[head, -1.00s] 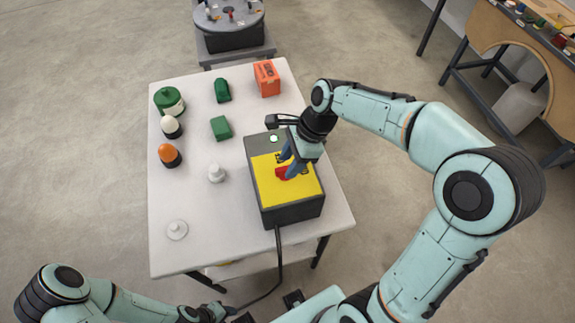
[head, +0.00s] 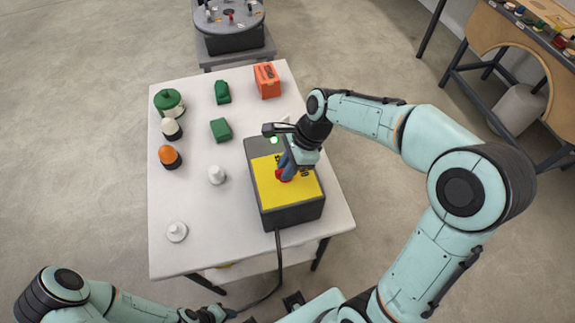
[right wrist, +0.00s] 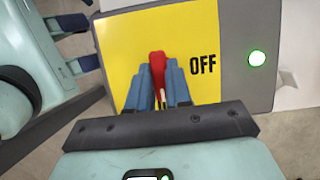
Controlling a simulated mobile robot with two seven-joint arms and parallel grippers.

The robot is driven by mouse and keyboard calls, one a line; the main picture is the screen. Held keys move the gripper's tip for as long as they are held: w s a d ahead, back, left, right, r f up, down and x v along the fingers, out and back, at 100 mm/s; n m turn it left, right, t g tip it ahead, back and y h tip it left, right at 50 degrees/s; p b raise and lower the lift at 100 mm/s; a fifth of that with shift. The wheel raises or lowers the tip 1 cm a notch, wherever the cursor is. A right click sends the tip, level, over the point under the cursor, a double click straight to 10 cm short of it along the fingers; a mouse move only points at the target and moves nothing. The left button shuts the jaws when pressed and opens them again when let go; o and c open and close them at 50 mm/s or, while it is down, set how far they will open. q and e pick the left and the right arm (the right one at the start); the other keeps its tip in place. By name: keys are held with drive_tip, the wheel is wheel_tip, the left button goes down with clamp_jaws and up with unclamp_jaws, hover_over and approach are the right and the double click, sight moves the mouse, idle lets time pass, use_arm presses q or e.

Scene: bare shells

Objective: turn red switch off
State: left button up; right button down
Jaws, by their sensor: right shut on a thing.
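The red switch (right wrist: 157,75) stands on the yellow top of a grey box (head: 284,216). In the right wrist view the word OFF is printed to the right of the switch, with a lit green lamp (right wrist: 257,58) beyond it. My right gripper (head: 284,174) is shut on the red switch, its blue fingers on either side of it; the fingers also show in the right wrist view (right wrist: 158,88). The lever's exact tilt is hard to tell. My left gripper (right wrist: 76,46) is apart from the box, its two dark fingers spread and empty.
The box stands on a white table (head: 195,245). To its left are a green block (head: 221,130), white cones (head: 216,174), and an orange-topped piece (head: 170,157). An orange box (head: 267,80) is at the back. A black cable runs off the table's front edge.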

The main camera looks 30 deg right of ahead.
drive_tip(key=n+g+p, duration=0.1)
drive_tip(key=n, duration=0.1)
drive_tip(key=n+g+p, duration=0.1)
drive_tip(key=n, duration=0.1)
drive_tip(key=shift+w+n+p, duration=0.2)
drive_tip(key=shift+n+p, duration=0.15)
drive_tip(key=shift+n, duration=0.05)
drive_tip(key=n+g+p, duration=0.1)
drive_tip(key=n, duration=0.2)
drive_tip(key=shift+n, duration=0.3)
drive_tip(key=shift+n+g+h+p, duration=0.4)
drive_tip(key=shift+n+h, duration=0.1)
drive_tip(key=shift+n, duration=0.4)
drive_tip(key=shift+w+a+f+n+g, duration=0.1)
drive_tip(key=shift+n+g, duration=0.2)
drive_tip(key=shift+n, duration=0.6)
use_arm(q)
drive_tip(key=w+r, duration=0.6)
drive_tip(key=shift+t, duration=0.4)
use_arm(e)
drive_tip(key=n+h, duration=0.1)
drive_tip(key=n, duration=0.2)
drive_tip(key=n+g+h, duration=0.1)
drive_tip(key=n, duration=0.2)
drive_tip(key=shift+a, duration=0.1)
use_arm(q)
drive_tip(key=shift+r, duration=0.1)
use_arm(e)
drive_tip(key=shift+n+h, duration=0.3)
